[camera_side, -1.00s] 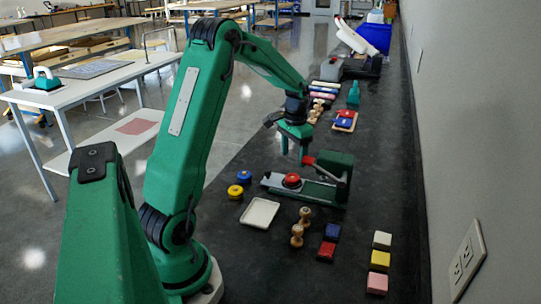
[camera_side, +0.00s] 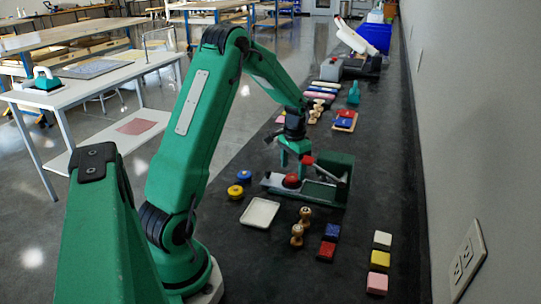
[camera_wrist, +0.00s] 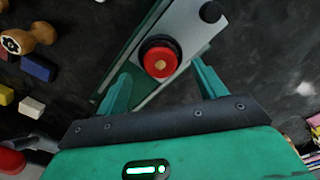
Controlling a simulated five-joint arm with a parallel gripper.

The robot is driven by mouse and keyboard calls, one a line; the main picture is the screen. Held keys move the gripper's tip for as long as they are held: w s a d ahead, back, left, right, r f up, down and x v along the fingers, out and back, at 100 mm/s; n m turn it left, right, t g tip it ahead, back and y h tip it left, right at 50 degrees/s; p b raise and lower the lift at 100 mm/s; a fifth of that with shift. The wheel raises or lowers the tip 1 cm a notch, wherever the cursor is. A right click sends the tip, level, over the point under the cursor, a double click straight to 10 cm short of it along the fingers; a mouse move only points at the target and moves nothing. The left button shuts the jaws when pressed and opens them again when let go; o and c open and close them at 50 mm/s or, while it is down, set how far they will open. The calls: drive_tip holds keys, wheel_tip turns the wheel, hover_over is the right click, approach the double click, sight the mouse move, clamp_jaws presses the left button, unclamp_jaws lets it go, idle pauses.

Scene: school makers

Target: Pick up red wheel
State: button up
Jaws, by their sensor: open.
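The red wheel (camera_wrist: 160,59) is a round red disc with a tan centre, seated in a dark round holder on a grey and green device. In the side view the red wheel (camera_side: 291,181) shows on the device's left part. My gripper (camera_side: 295,163) is above it, fingers pointing down. In the wrist view my gripper (camera_wrist: 160,85) is open, one finger on each side of the wheel and nothing between them in its grasp. I cannot tell the exact height gap.
The green device (camera_side: 325,194) has a lever and an upright block on its right. A white tray (camera_side: 260,212), yellow and blue discs (camera_side: 240,184), wooden stamps (camera_side: 299,229) and coloured blocks (camera_side: 379,260) lie nearer. Dark bare bench lies between them.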

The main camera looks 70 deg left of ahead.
sight(292, 177)
drive_tip(key=shift+f, duration=1.4)
drive_tip(key=c, duration=1.2)
drive_tip(key=shift+o, duration=0.2)
drive_tip(key=shift+r, duration=0.1)
wheel_tip(292, 177, up, 10)
